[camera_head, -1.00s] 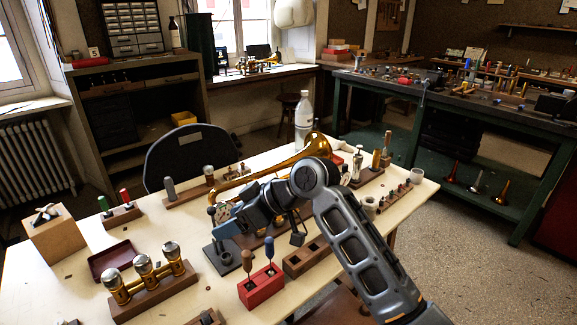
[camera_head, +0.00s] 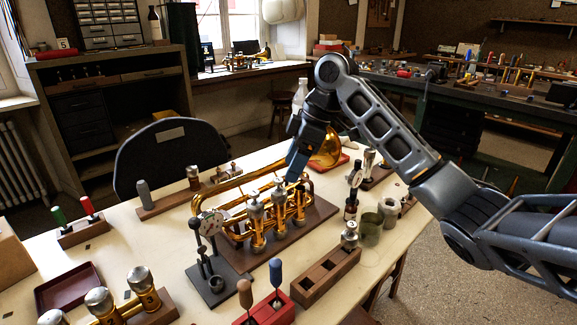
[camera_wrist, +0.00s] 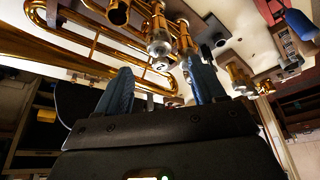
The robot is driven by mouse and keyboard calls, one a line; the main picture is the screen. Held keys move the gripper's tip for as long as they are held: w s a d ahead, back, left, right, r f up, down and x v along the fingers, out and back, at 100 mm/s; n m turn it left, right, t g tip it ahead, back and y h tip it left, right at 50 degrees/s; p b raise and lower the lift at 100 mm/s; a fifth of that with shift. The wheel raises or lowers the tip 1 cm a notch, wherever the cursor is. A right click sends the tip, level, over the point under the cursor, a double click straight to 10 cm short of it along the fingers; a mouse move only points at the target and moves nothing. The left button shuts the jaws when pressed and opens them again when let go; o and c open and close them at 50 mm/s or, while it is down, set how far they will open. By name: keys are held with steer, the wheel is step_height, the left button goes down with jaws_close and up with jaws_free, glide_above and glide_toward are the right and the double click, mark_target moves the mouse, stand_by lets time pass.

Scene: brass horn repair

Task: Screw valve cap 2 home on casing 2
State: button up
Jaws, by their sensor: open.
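A brass horn (camera_head: 235,190) lies on a brown board (camera_head: 310,217) on the table, with several upright valve casings in its middle. The middle casing (camera_head: 279,212) has a silver top (camera_head: 279,190); I cannot tell how far any cap is screwed on. My gripper (camera_head: 294,178) is just above and behind the casings, pointing down. In the wrist view my gripper (camera_wrist: 162,92) shows two blue fingers apart with nothing held between them. Brass casings (camera_wrist: 160,40) show just beyond the fingertips. The arm hides part of the horn's bell.
A dial gauge stand (camera_head: 208,262) stands left of the horn. A wooden block (camera_head: 328,272) with holes and a red block (camera_head: 265,308) with two handled tools are in front. A greenish cup (camera_head: 370,229) stands to the right. A dark red tray (camera_head: 70,287) lies left.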

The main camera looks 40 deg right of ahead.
mark_target(281, 192)
steer(key=shift+x, duration=3.85)
steer(key=c, duration=1.2)
steer(key=shift+r+m+t+h+p, duration=0.1)
steer(key=shift+m+t+h+p, duration=0.2)
steer(key=shift+m+p, duration=0.9)
steer(key=shift+c, duration=0.2)
steer(key=shift+a+m+t+h+p, duration=0.1)
steer(key=shift+m+t+h+p, duration=0.3)
steer(key=shift+m+p, duration=0.9)
